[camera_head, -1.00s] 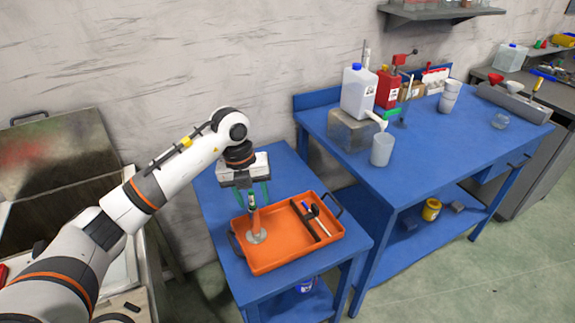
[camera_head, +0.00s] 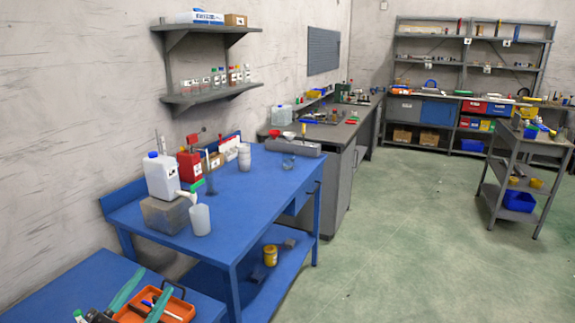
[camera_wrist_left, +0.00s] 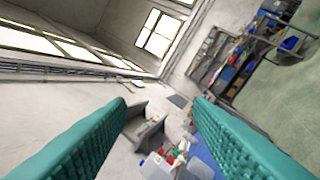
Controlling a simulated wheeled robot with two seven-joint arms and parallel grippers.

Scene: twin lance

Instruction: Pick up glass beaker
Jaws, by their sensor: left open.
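A small clear glass beaker (camera_head: 289,161) stands on the blue workbench (camera_head: 262,188), near its far right end. A taller translucent cup (camera_head: 200,219) stands at the bench's near side, beside the white jug's spout. My left gripper (camera_head: 156,281) is at the bottom left, in front of the orange tray in the picture and well apart from the beaker. Its two teal fingers are spread with nothing between them, as the left wrist view (camera_wrist_left: 160,101) also shows. I cannot make out the beaker in the left wrist view. My right gripper is not in view.
A white jug (camera_head: 161,177), a red container (camera_head: 190,166) and stacked white cups (camera_head: 244,157) stand along the blue bench. A grey roll-shaped object (camera_head: 293,148) lies behind the beaker. The bench's front middle is clear. The orange tray (camera_head: 178,305) is at the bottom left.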

